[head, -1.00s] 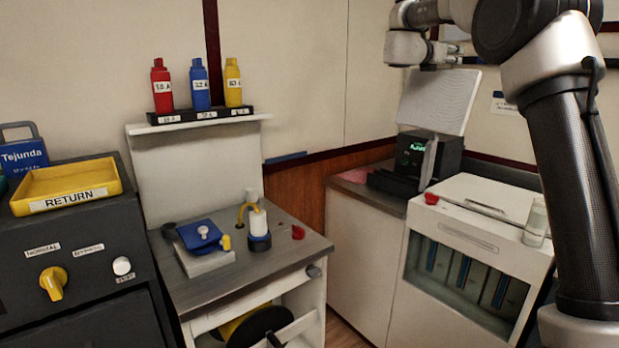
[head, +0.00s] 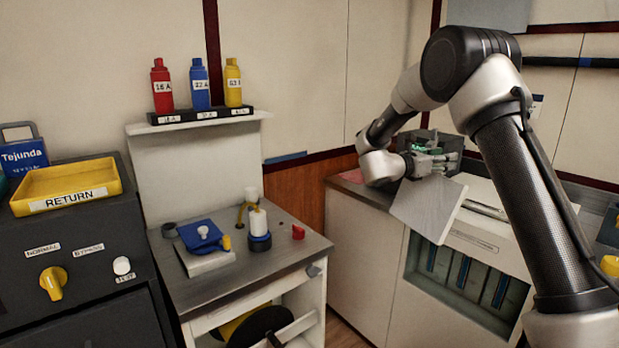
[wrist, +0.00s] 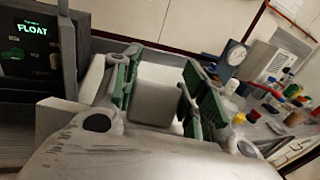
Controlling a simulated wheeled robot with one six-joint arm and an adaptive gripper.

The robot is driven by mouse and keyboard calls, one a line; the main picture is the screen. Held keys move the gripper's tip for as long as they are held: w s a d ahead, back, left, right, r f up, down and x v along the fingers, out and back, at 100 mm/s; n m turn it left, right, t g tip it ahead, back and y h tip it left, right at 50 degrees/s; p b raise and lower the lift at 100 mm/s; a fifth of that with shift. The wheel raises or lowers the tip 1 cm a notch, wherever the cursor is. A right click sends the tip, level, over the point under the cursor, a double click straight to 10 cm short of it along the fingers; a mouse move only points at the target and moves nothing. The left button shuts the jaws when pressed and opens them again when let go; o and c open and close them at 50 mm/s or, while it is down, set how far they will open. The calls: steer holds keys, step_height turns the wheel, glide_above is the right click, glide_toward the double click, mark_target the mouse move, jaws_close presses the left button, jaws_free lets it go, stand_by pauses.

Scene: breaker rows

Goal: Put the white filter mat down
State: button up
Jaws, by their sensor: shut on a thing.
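The white filter mat (head: 428,208) is a flat, pale square panel, held tilted in the head view. It hangs below my gripper (head: 438,163), in front of the white cabinet (head: 475,240) with the glass front, and hides that cabinet's left front corner. A gap or contact between mat and cabinet top cannot be made out. My gripper is shut on the mat near its upper edge. In the wrist view my gripper (wrist: 160,78) shows its green-padded fingers with a pale surface between them; where the mat's edge lies there is unclear.
A dark device with a green display (head: 418,146) stands right behind my gripper; it reads FLOAT in the wrist view (wrist: 32,30). The left workbench (head: 285,262) carries a blue-lidded block (head: 203,236) and a white bottle (head: 258,222). A yellow RETURN tray (head: 66,184) is far left.

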mark_target(429, 227)
steer(key=s+a+f, duration=0.2)
steer(key=s+f, duration=0.1)
steer(key=f, duration=0.3)
steer(key=s+a+f+n+t+y, duration=0.1)
steer(key=s+a+f, duration=0.1)
steer(key=f, duration=0.4)
steer(key=s+a+f+n+t, duration=0.1)
steer(key=s+a+f, duration=0.1)
steer(key=s+f, duration=0.2)
steer(key=shift+s+f, duration=0.15)
steer(key=shift+f, duration=0.4)
steer(key=shift+s+f, duration=0.15)
steer(key=shift+f, duration=0.35)
steer(key=s+a+f+t+y, duration=0.1)
steer(key=s+a+f, duration=0.1)
steer(key=f, duration=0.3)
steer(key=shift+s+a+f+n+t, duration=0.15)
steer(key=shift+s+a+n+t, duration=0.2)
steer(key=shift+a, duration=0.6)
